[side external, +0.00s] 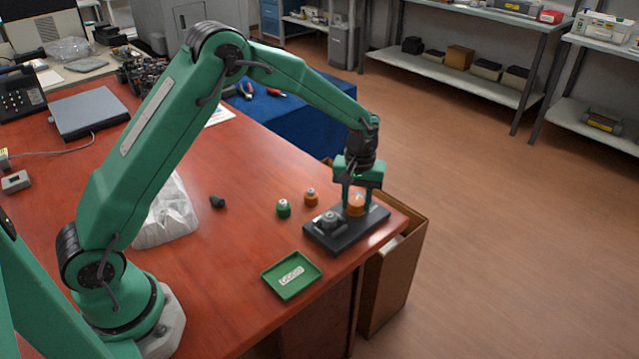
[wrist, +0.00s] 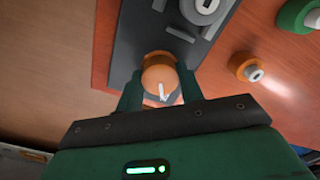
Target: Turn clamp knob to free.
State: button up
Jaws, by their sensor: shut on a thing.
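The clamp knob (side external: 356,203) is orange and sits at the right part of a dark fixture plate (side external: 347,236) near the table's front right corner. In the wrist view the knob (wrist: 160,77) shows a white pointer mark on its face. My gripper (side external: 358,200) reaches down from above and is shut on the knob, with one finger on each side of it. The wrist view shows both fingers (wrist: 160,90) against the knob's sides. A grey round part (side external: 329,222) sits on the same plate, left of the knob.
A green cartridge (side external: 283,208) and an orange cartridge (side external: 311,197) stand left of the plate. A green tray (side external: 291,276) with a label lies nearer the front edge. A cardboard box (side external: 395,275) stands beside the table's right edge. A small black part (side external: 217,202) lies farther left.

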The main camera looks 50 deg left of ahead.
aim_at(356, 200)
jog(key=shift+w+r+n, duration=0.1)
jog(key=shift+r+n, duration=0.05)
jog(key=shift+n, duration=1.45)
jog(key=o, duration=1)
jog(key=shift+r, duration=3.85)
